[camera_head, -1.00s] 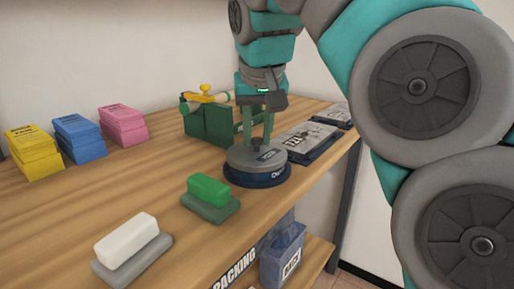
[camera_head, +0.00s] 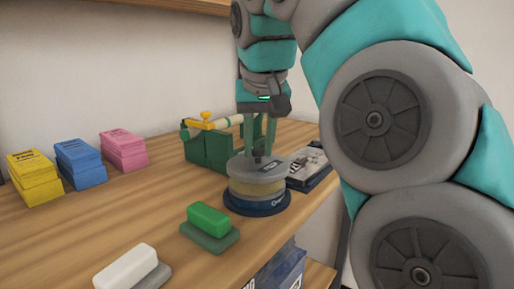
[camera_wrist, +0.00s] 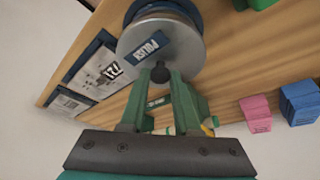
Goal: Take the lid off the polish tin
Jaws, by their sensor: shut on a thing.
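The polish tin (camera_head: 258,204) stands on the wooden bench, with a dark blue base. Its round grey lid (camera_head: 247,170) has a small dark knob on top and appears level above the base. A tan band shows between lid and base; I cannot tell whether the lid is fully clear of the tin. My gripper (camera_head: 260,148) points down and is shut on the lid's knob. In the wrist view, my gripper (camera_wrist: 160,76) has its green fingers at the knob, and the lid (camera_wrist: 185,48), with a "POLISH" label, hides most of the tin.
A green block-shaped brush (camera_head: 209,217) and a white one (camera_head: 126,265) lie in front. Yellow (camera_head: 33,176), blue (camera_head: 79,163) and pink (camera_head: 123,149) stacks stand left. A green holder (camera_head: 208,149) is behind the tin; a dark-framed tray (camera_head: 312,170) is to its right.

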